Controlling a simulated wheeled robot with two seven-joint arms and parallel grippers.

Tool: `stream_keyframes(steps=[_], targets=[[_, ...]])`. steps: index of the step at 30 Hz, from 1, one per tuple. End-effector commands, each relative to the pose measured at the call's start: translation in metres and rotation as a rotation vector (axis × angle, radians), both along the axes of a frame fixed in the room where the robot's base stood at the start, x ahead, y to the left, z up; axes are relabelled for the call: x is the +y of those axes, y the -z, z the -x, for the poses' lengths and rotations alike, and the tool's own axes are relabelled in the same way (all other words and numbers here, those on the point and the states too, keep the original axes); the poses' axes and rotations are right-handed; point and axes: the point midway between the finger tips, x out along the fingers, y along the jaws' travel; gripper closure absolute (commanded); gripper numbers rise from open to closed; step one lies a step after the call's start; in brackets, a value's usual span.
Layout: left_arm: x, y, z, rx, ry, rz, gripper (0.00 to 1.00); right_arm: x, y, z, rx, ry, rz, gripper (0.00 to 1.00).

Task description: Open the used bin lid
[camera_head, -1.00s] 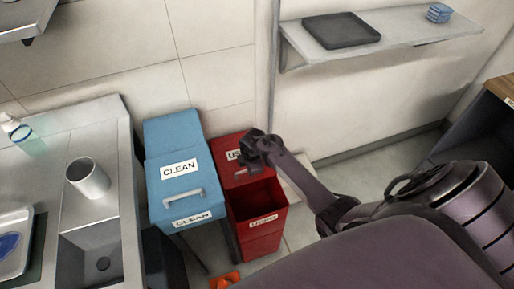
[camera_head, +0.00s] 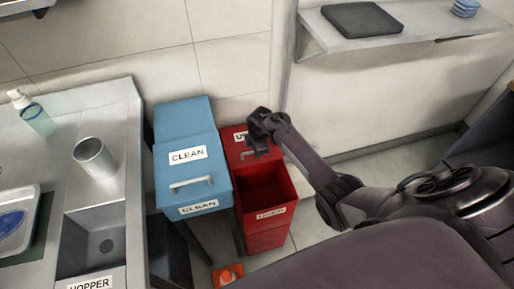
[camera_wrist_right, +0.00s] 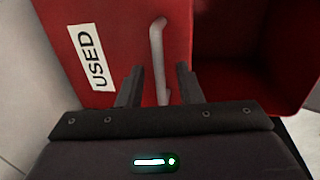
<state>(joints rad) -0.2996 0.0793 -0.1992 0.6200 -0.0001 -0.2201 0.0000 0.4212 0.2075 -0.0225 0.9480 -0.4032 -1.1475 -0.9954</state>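The red used bin (camera_head: 265,228) stands right of the blue clean bin. Its red lid (camera_head: 233,152) is back, and the dark inside (camera_head: 264,184) shows at the front. In the right wrist view the lid (camera_wrist_right: 115,30) carries a USED label and a pale bar handle (camera_wrist_right: 157,50). My right gripper (camera_head: 257,148) is over the lid. In the wrist view its fingers (camera_wrist_right: 158,85) stand apart on either side of the handle, with gaps visible. The gripper partly hides the label in the head view. My left gripper is out of view.
The blue clean bin (camera_head: 190,168) is closed, close on the left. A steel sink counter (camera_head: 125,185) with a metal cup (camera_head: 95,158) and bottle is further left. A shelf (camera_head: 400,32) holds a dark tray (camera_head: 361,19). An orange object (camera_head: 228,275) lies on the floor.

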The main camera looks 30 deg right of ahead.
Motion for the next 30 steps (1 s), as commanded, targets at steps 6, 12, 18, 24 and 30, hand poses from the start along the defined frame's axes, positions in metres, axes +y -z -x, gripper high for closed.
stream_keyframes(steps=[6, 12, 18, 24, 30], targets=[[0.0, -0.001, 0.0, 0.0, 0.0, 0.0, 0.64, 0.0, -0.003, 0.0, -0.001, 0.0, -0.001, 0.67], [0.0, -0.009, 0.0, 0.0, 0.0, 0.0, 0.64, 0.001, -0.031, 0.005, -0.003, 0.0, 0.001, 0.67], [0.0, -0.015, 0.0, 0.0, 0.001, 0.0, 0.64, 0.003, -0.062, 0.011, -0.002, 0.0, -0.001, 0.67], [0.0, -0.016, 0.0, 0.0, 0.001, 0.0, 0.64, 0.004, -0.076, 0.015, 0.0, 0.0, 0.0, 0.67], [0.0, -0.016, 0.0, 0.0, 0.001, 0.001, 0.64, 0.004, -0.076, 0.015, 0.001, 0.0, 0.0, 0.67]])
